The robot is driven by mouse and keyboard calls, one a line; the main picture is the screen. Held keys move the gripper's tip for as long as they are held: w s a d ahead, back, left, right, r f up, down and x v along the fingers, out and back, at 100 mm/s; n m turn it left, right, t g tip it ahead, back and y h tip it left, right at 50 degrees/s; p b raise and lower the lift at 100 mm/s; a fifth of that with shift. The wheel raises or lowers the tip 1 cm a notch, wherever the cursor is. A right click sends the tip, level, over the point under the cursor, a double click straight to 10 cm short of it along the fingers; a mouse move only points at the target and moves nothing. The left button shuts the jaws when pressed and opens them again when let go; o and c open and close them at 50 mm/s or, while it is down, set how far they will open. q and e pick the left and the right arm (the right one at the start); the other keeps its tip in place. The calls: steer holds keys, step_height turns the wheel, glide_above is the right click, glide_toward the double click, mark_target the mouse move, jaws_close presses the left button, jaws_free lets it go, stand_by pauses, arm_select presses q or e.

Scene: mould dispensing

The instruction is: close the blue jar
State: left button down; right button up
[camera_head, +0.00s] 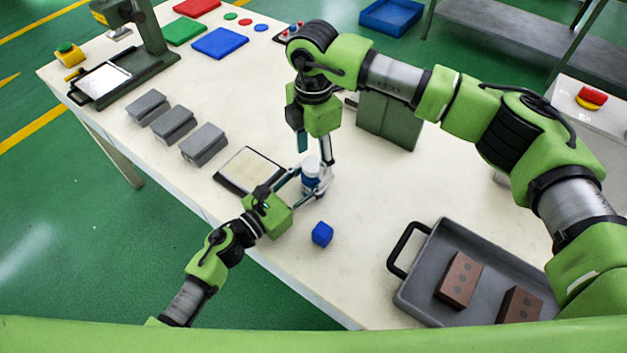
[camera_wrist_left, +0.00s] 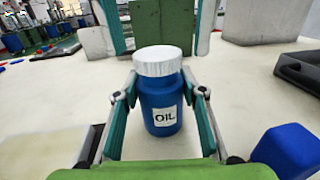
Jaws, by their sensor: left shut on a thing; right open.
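The blue jar (camera_wrist_left: 161,103) stands upright, with an OIL label facing the left wrist camera. A white lid (camera_wrist_left: 158,61) sits on its top; I cannot tell how tightly. In the head view the jar (camera_head: 311,182) is mostly hidden by the grippers. My left gripper (camera_head: 306,183) is shut on the jar's body, one finger on each side. My right gripper (camera_head: 314,160) points down over the jar, open. In the left wrist view its two fingers stand wide apart on either side of the lid, higher up and apparently not touching it.
A blue cube (camera_head: 322,234) lies close in front of the jar. A flat framed plate (camera_head: 249,170) is to the left, with grey blocks (camera_head: 203,144) beyond. A grey tray (camera_head: 411,291) with brown bricks (camera_head: 459,280) is at front right. A grey-green box (camera_head: 388,120) stands behind.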

step_height(320, 180, up, 11)
stand_by(0.3)
steer(key=shift+f, duration=0.1)
arm_select(q)
steer(key=c, duration=1.2)
jaws_free()
steer(key=v, duration=1.2)
